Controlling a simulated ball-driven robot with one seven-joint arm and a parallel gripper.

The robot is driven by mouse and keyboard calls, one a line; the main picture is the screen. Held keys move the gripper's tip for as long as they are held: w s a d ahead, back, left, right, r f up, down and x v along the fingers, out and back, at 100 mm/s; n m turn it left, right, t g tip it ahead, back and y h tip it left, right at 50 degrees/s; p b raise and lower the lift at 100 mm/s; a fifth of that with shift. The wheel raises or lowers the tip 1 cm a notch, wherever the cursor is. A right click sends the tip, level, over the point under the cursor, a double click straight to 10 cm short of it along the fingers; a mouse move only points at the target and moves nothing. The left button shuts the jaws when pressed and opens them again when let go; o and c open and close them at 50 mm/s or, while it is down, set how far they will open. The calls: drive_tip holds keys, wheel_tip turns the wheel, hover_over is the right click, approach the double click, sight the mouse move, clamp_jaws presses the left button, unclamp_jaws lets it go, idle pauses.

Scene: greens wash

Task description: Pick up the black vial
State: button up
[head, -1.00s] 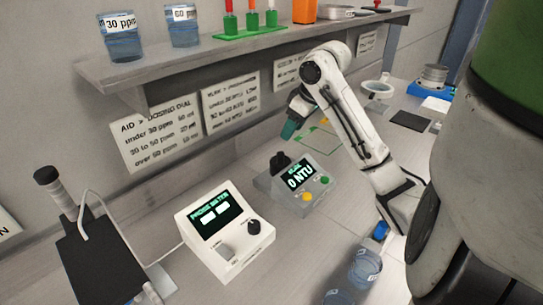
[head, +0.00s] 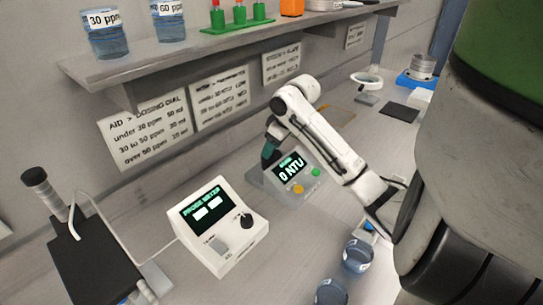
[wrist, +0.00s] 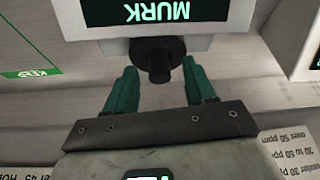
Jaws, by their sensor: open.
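The black vial (wrist: 158,57) stands at the turbidity meter with the MURK screen (wrist: 210,14) in the wrist view. The same meter, showing 0 NTU, is in the head view (head: 312,188). My gripper (wrist: 160,80) is open, with one teal finger on each side of the vial's near end. I see gaps between the fingers and the vial. In the head view my gripper (head: 270,150) is at the meter's back left corner, and it largely hides the vial there.
The white probe meter (head: 226,255) stands in front left of the turbidity meter. A shelf (head: 160,68) with labelled beakers runs along the wall above. Blue-tinted beakers (head: 357,257) stand at the front right. Wall cards (head: 222,98) hang close behind my gripper.

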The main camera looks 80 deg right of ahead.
clamp_jaws()
idle(0.5)
